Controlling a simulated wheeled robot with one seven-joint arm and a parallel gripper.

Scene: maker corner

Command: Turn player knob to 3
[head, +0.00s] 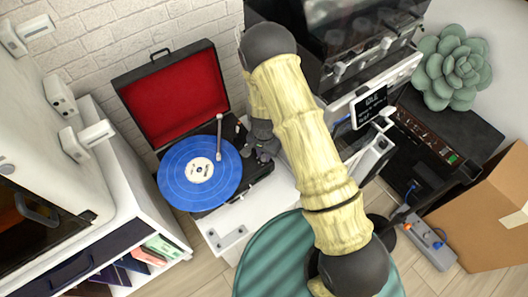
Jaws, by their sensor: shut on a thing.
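The record player (248,185) stands open on a white cabinet, its red-lined lid (172,95) raised at the back. A blue record (180,190) lies on its platter, with the tonearm (219,135) at the record's right side. My dark gripper (250,153) is at the right part of the player's deck, low against it, and is shut on the player knob. The fingers and my arm cover the knob, so its pointer and the number it stands at cannot be read.
A white shelf unit (140,225) with records stands at left. Behind my arm at right are a dark glass-fronted machine (350,30) and a small display (372,103). An amplifier (430,135), a cardboard box (485,215), a power strip (430,243) and a green round table (255,265) are nearby.

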